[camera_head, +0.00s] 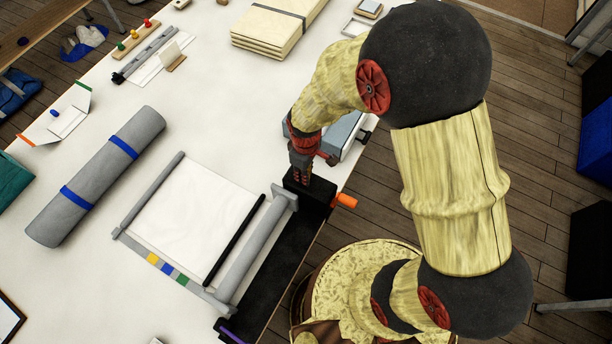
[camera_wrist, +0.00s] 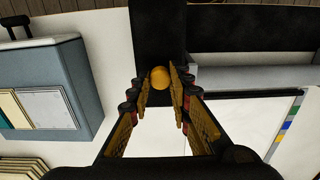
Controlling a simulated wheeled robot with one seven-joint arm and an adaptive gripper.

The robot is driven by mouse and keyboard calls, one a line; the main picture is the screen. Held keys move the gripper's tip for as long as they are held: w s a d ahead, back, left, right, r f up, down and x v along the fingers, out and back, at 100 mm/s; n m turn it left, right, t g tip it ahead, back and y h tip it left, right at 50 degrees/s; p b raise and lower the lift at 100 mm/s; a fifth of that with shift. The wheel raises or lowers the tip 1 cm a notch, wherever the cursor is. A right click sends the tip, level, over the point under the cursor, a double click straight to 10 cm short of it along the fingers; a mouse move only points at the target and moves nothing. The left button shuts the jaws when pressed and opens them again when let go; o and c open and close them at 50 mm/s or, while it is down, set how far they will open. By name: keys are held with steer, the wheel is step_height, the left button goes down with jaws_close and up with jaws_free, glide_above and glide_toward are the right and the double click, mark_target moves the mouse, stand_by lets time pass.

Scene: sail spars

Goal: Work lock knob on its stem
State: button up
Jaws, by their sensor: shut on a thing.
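The lock knob is a small yellow-orange ball (camera_wrist: 160,77) in the wrist view, in front of a black block. My gripper (camera_wrist: 159,84) has its two fingertips on either side of the knob, closed on it. In the head view my gripper (camera_head: 301,178) points down at the black end block (camera_head: 318,196) of a roller frame, and the fingers hide the knob there. The stem under the knob is not visible. An orange handle (camera_head: 345,201) sticks out from the right of the block.
The frame holds a white sheet (camera_head: 195,220) beside a grey roller (camera_head: 257,247). A blue-grey box (camera_head: 345,132) stands close behind my gripper, near the table's right edge. A grey roll (camera_head: 95,177) with blue straps lies at left, and stacked cream boards (camera_head: 277,25) lie at the back.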

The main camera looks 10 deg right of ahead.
steer(key=shift+r+p, duration=0.4)
steer(key=shift+r, duration=0.15)
jaws_close()
steer(key=o, duration=1.1)
jaws_free()
steer(key=shift+c, duration=0.2)
steer(key=shift+r, duration=0.1)
step_height(320, 180, up, 12)
steer(key=s+d+r+m+t+b, duration=0.2)
steer(key=s+d+m+t+b, duration=0.3)
steer(key=s+d+m+b, duration=0.5)
steer(key=s+d+b, duration=0.2)
steer(key=b, duration=0.6)
steer(key=shift+s+r+t+b, duration=0.15)
steer(key=shift+r+t+b, duration=0.15)
steer(key=shift+r, duration=0.05)
